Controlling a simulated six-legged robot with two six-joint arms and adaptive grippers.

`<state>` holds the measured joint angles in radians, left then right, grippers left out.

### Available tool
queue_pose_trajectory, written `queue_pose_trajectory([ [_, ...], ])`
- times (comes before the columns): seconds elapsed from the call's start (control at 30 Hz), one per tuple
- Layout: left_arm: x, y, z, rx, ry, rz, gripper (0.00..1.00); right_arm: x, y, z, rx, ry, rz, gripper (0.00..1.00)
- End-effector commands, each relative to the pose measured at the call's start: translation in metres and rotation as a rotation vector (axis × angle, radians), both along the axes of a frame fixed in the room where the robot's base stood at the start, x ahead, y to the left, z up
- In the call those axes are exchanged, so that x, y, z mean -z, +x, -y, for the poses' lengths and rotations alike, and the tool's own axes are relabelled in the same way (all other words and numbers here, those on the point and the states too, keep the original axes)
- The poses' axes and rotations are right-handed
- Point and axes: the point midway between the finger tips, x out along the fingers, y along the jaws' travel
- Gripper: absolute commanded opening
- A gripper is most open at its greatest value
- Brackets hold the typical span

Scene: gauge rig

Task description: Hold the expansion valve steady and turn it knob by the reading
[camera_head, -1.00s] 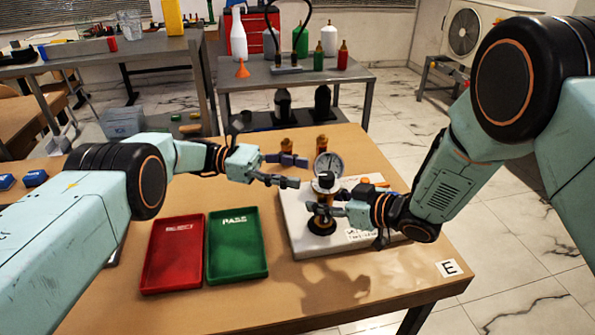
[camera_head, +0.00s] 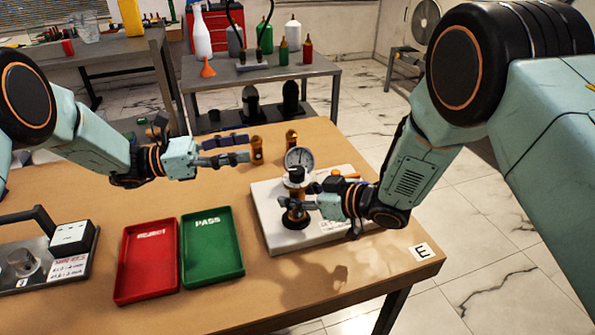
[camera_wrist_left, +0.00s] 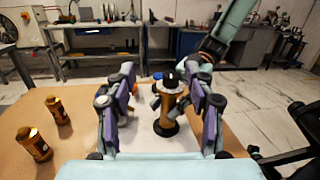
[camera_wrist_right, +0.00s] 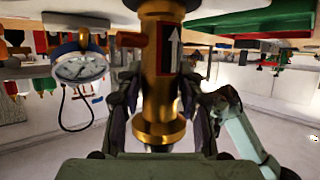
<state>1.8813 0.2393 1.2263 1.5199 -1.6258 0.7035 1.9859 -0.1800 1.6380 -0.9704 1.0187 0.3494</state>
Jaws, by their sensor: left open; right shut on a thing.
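The expansion valve (camera_head: 295,204) stands upright on a white base plate (camera_head: 268,236). It has a brass body, a black knob (camera_head: 296,173) on top and a round dial gauge (camera_head: 299,158) behind it. My right gripper (camera_head: 291,203) is shut on the valve body from the right; the right wrist view shows the brass body (camera_wrist_right: 161,95) between its fingers, with the gauge (camera_wrist_right: 80,68) to the left. My left gripper (camera_head: 246,149) is open and empty, left of the valve and apart from it. The left wrist view shows the knob (camera_wrist_left: 170,80) ahead between its fingers.
A red tray (camera_head: 147,260) and a green tray (camera_head: 212,249) lie left of the plate. Two amber bottles (camera_head: 257,150) (camera_head: 291,139) stand behind. A grey fixture with a white block (camera_head: 72,238) is at far left. An orange-handled tool (camera_head: 336,173) lies on the plate.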

Motion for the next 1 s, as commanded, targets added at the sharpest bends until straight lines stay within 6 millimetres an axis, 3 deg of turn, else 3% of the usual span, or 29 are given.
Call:
queue_pose_trajectory([
  [0.33, 0.051, -0.043, 0.007, -0.128, 0.061, -0.034, 0.54, 0.002, -0.001, 0.0, -0.001, -0.002, -0.003, 0.0],
  [0.57, 0.056, -0.039, 0.012, -0.143, 0.098, 0.033, 0.54, 0.002, -0.001, 0.0, -0.001, -0.002, -0.003, 0.0],
  [1.0, 0.056, -0.017, 0.084, -0.14, 0.098, 0.034, 0.54, 0.002, -0.001, 0.0, -0.001, -0.002, -0.003, 0.0],
])
